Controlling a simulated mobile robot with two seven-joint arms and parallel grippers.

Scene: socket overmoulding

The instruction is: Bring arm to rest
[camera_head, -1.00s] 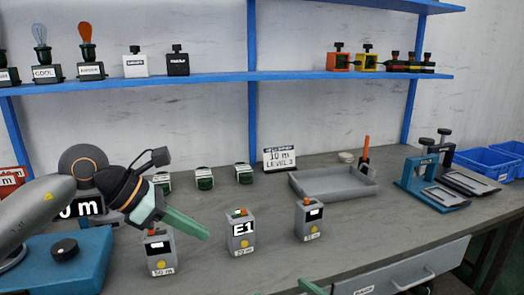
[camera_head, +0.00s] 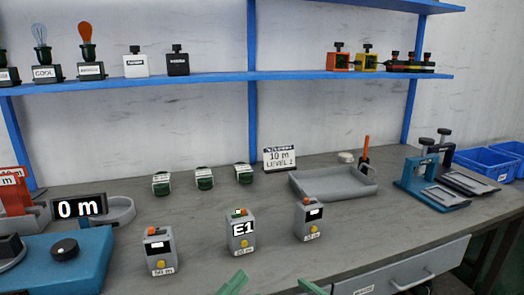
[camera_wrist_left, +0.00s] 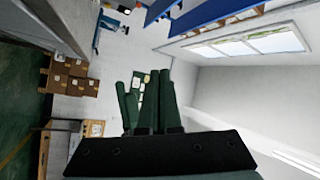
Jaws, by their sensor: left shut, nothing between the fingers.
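My left gripper (camera_head: 232,284) shows only as green fingertips at the bottom edge of the head view. In the left wrist view its green fingers (camera_wrist_left: 154,105) are together, shut, with nothing seen held. Part of my right gripper (camera_head: 312,287), a green fingertip, shows at the bottom edge to the right of it; the rest is out of frame. A grey tester marked E1 (camera_head: 241,240) stands on the bench just beyond the left fingertips, apart from them. Two similar grey testers (camera_head: 159,258) (camera_head: 308,226) stand on either side of it.
A grey tray (camera_head: 333,190) and blue clamp stand (camera_head: 425,191) are at the right. A blue machine with a 0 m display (camera_head: 78,207) is at the left. Small green sockets (camera_head: 204,183) line the back. A drawer handle (camera_head: 413,281) projects at the front.

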